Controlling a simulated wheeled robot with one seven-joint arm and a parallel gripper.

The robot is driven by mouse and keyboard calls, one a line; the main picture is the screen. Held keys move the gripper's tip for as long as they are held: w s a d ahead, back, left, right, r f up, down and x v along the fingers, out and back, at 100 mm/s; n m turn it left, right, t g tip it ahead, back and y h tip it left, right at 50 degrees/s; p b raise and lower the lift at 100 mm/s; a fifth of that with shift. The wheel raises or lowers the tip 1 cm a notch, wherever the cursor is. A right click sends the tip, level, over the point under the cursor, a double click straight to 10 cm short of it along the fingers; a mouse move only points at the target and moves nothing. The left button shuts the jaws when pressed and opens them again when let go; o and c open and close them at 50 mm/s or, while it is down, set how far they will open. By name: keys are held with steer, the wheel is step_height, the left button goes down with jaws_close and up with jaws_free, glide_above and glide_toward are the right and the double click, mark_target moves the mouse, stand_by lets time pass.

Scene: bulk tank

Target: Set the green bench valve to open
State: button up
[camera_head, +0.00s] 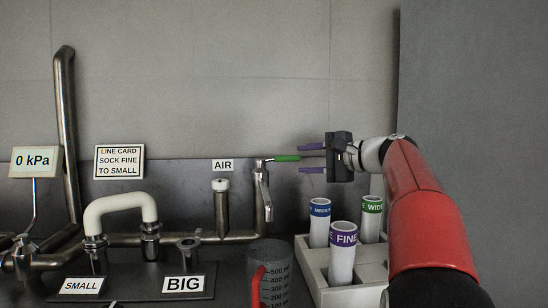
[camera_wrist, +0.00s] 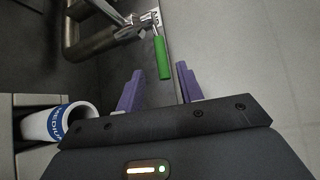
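The green valve handle (camera_head: 287,158) sticks out level to the right from the valve at the top of an upright pipe by the AIR sign. It also shows in the wrist view (camera_wrist: 161,57), joined to a metal valve body. My gripper (camera_head: 304,158) is open, with purple fingers one above the other, just right of the handle. In the wrist view my gripper (camera_wrist: 160,70) has the handle's free end between its fingertips, with a gap on both sides. I see no touch. How deep the end sits between the fingers is hard to tell.
The AIR sign (camera_head: 223,165) is left of the valve. A white rack (camera_head: 308,267) with MEDIUM, WIDE and FINE tubes stands below my gripper. A graduated jug (camera_head: 281,257) stands below the valve. A gauge (camera_head: 35,161) reads 0 kPa. A white hose (camera_head: 118,203) bends at left.

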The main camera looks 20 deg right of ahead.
mark_target(283, 159)
steer(key=shift+w+a, duration=0.2)
steer(key=shift+w, duration=0.55)
steer(key=p+x, duration=0.1)
steer(key=x, duration=0.5)
steer(key=shift+w+a, duration=0.15)
steer(key=shift+w, duration=0.1)
jaws_close()
